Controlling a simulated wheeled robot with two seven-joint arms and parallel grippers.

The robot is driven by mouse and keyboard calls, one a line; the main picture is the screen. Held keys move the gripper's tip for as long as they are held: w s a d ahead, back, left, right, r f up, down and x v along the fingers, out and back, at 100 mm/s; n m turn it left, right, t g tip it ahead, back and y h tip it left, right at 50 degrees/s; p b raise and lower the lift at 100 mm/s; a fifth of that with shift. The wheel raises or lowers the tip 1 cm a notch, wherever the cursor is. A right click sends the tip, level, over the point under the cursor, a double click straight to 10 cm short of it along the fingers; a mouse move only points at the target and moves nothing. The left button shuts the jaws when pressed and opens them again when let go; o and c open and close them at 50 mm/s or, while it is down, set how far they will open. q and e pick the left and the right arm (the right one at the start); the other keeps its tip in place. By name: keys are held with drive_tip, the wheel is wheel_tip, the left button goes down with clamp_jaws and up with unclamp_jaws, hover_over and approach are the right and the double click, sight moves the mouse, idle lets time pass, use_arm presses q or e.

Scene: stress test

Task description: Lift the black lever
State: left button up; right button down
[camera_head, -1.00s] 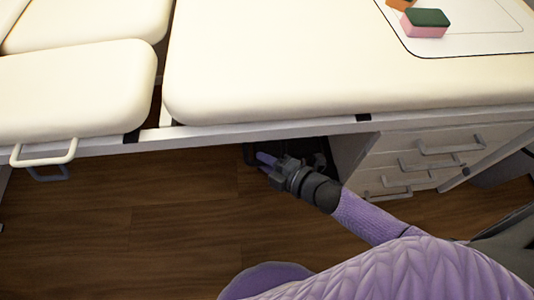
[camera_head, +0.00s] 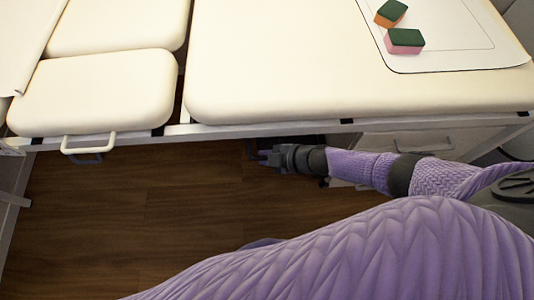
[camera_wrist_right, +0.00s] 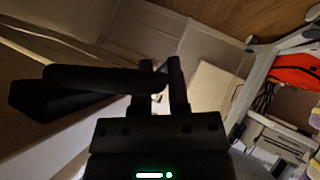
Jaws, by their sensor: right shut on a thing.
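The black lever (camera_wrist_right: 85,78) shows in the right wrist view as a dark bar coming in from the left, with a thicker dark end at its far left. My right gripper (camera_wrist_right: 160,80) is shut on the bar's right end. In the head view my right gripper (camera_head: 264,156) is under the front edge of the cream padded table. A small dark part of the lever (camera_head: 250,149) shows beside its fingertips there; the rest is hidden in shadow under the table. My left gripper is in neither view.
The cream padded table (camera_head: 300,60) overhangs the gripper. White drawers (camera_head: 425,140) stand close on the right. A pale loop handle (camera_head: 88,144) hangs at the left. Two sponges, one pink-sided (camera_head: 404,42), lie on a mat on top. The wooden floor (camera_head: 150,215) is open.

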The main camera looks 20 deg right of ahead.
idle(0.3)
drive_tip(key=c, duration=0.9)
unclamp_jaws()
drive_tip(key=shift+c, duration=0.2)
drive_tip(key=shift+o, duration=1.6)
drive_tip(key=p+v, duration=0.6)
drive_tip(key=v, duration=0.4)
drive_tip(key=shift+w+r, duration=0.1)
